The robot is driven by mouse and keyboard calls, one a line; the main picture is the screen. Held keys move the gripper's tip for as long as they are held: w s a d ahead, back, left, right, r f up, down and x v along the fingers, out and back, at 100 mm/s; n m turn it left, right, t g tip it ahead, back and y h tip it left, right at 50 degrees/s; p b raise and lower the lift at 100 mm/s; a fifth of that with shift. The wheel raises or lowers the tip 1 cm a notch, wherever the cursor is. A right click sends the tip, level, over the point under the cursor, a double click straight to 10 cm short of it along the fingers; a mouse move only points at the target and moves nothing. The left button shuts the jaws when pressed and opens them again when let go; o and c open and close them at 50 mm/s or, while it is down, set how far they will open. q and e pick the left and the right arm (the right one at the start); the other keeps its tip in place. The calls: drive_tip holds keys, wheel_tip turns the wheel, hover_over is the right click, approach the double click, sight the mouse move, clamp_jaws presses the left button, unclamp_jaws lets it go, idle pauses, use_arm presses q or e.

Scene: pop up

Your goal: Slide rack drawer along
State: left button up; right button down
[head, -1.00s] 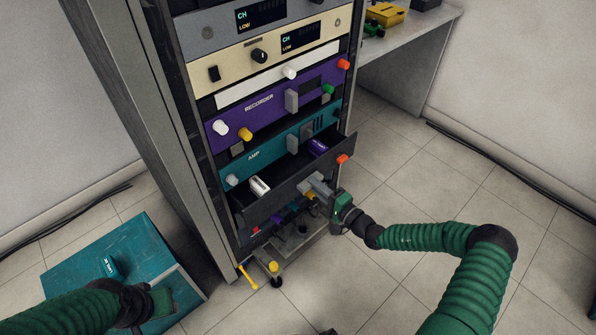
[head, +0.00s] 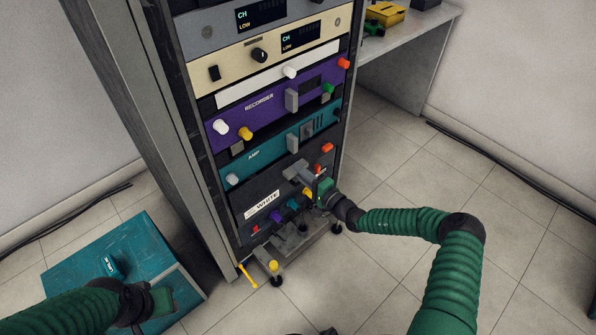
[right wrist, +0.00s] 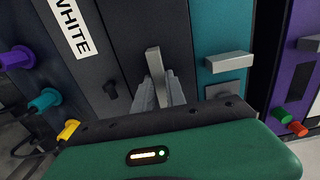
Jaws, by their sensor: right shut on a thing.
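The dark rack drawer (head: 282,191) sits in the equipment rack below the teal AMP unit (head: 262,150). Its front looks flush with the units above. My right gripper (head: 305,178) is at the grey handle on the drawer front. In the right wrist view, its two fingers are closed around the upright handle (right wrist: 153,62), and the drawer front (right wrist: 112,62) lies just behind. My left gripper (head: 162,299) is at the lower left, over the teal box; its jaw opening cannot be made out. The drawer's inside is hidden.
A white-labelled panel (head: 262,206) and several coloured plugs (head: 276,216) are low on the rack, near my right gripper. The purple RECORDER unit (head: 270,105) has protruding knobs. A teal box (head: 105,265) stands lower left. Floor to the right is clear.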

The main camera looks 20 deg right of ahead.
drive_tip(key=shift+w+a+f, duration=0.3)
drive_tip(key=shift+w+a, duration=0.1)
drive_tip(key=shift+w, duration=0.05)
drive_tip(key=shift+w+p, duration=0.1)
drive_tip(key=shift+p, duration=0.25)
drive_tip(key=c, duration=1.3)
unclamp_jaws()
drive_tip(key=shift+w, duration=0.1)
drive_tip(key=shift+r, duration=0.1)
drive_tip(key=p+v, duration=0.6)
drive_tip(key=v, duration=1.1)
